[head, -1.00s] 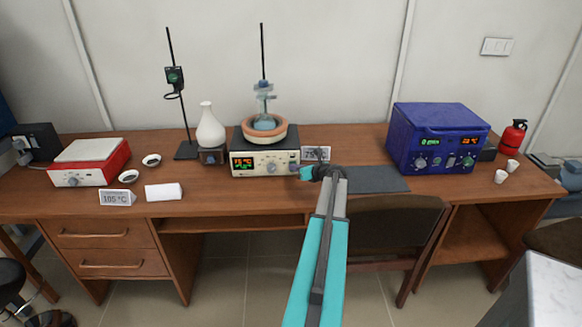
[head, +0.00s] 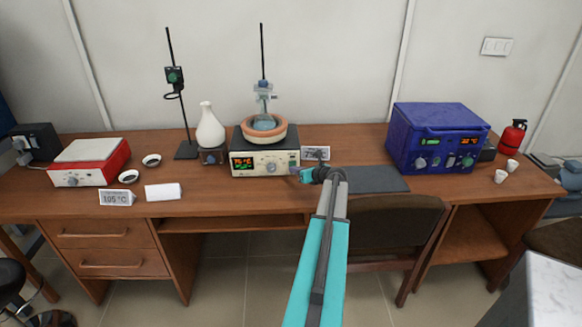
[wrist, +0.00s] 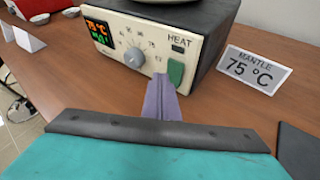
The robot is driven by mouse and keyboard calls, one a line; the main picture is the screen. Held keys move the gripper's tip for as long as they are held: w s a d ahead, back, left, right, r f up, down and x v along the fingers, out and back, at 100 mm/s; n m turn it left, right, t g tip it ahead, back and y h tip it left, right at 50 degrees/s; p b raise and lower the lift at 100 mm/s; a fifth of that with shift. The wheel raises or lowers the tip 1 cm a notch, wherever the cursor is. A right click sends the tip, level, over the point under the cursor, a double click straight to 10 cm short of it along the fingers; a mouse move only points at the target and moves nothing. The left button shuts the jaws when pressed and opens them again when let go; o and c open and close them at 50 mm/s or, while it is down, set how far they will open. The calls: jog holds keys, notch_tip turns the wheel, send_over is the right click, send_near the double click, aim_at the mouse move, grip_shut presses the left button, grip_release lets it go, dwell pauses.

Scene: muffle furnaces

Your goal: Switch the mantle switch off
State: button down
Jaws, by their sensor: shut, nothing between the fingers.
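The mantle controller (head: 265,158) is a cream-fronted box on the desk with a round heating bowl (head: 263,131) and flask on top. In the wrist view its front (wrist: 124,40) shows a lit display reading 75 °C, a grey dial (wrist: 134,58), a HEAT label with a small dark indicator (wrist: 178,48), and a green switch (wrist: 177,72). My gripper (wrist: 161,80) is shut and empty, its purple-grey fingertips just left of the switch and overlapping its lower left edge in the picture. I cannot tell if they touch it. In the head view my gripper (head: 297,172) is at the controller's lower right.
A MANTLE 75 °C sign (wrist: 254,70) stands right of the controller. A dark mat (head: 375,179) lies to the right, then a blue furnace (head: 437,138). A white vase-like flask (head: 210,127), a stand and a red-and-white hotplate (head: 90,163) are to the left.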

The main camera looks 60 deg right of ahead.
jog(key=shift+s+a+f, duration=0.15)
jog(key=shift+s+a, duration=0.55)
jog(key=shift+a, duration=0.35)
jog(key=shift+s+a+f, duration=0.15)
jog(key=shift+s+a, duration=0.55)
jog(key=shift+a, duration=0.3)
